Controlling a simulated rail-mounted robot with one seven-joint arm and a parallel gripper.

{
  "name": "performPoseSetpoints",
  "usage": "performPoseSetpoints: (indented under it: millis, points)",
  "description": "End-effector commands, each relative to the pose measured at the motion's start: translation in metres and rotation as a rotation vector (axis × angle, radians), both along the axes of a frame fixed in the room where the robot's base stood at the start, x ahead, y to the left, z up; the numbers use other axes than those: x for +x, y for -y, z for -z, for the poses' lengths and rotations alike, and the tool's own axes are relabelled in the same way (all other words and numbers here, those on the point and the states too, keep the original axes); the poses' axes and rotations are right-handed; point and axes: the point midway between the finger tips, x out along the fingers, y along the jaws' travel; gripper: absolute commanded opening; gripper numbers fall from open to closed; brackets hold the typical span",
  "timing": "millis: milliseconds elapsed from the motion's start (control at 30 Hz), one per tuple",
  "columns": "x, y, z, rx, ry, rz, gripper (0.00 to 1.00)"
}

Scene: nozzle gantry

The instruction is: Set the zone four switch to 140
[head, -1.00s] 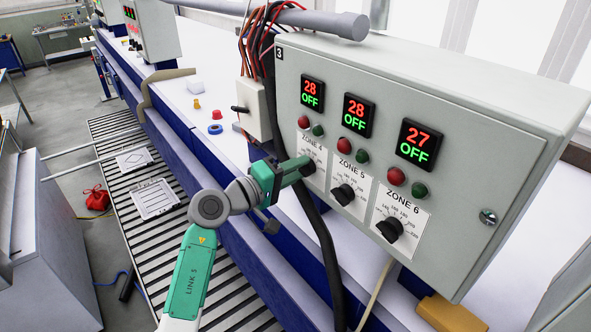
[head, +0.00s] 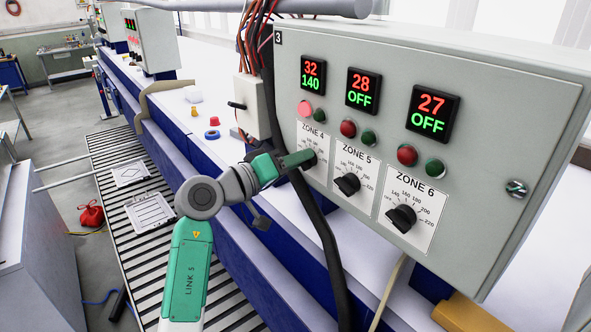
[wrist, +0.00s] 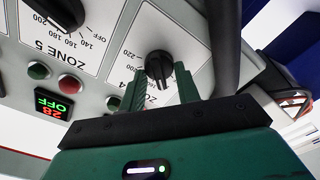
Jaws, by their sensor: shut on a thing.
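The zone four switch, a black rotary knob, shows in the wrist view (wrist: 158,66) between the fingertips of my gripper (wrist: 160,86). In the head view my gripper (head: 300,160) reaches the ZONE 4 plate from the left and is shut on this knob, largely hiding it and part of its scale. The zone four display (head: 313,74) reads 32 in red above 140 in green. The red lamp (head: 305,108) under it glows pink.
The zone five knob (head: 347,184) and zone six knob (head: 401,218) sit to the right; both their displays read OFF. A thick black cable (head: 318,235) hangs just below my gripper. A grey switch box (head: 250,105) with wires stands left of the panel.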

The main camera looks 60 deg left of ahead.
Motion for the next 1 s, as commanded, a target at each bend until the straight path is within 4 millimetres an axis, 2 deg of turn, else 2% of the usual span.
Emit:
performPoseSetpoints:
  millis: [533,567,633,900,1000]
  points:
    - [0.000,0.000,0.001,0.024,-0.007,-0.001,0.10]
    - [0.000,0.000,0.001,0.024,-0.007,-0.001,0.38]
    - [0.000,0.000,0.000,0.024,-0.006,0.000,0.52]
    - [-0.001,0.000,0.000,0.024,-0.006,-0.001,0.54]
    - [-0.010,0.001,0.001,0.025,-0.004,-0.002,0.54]
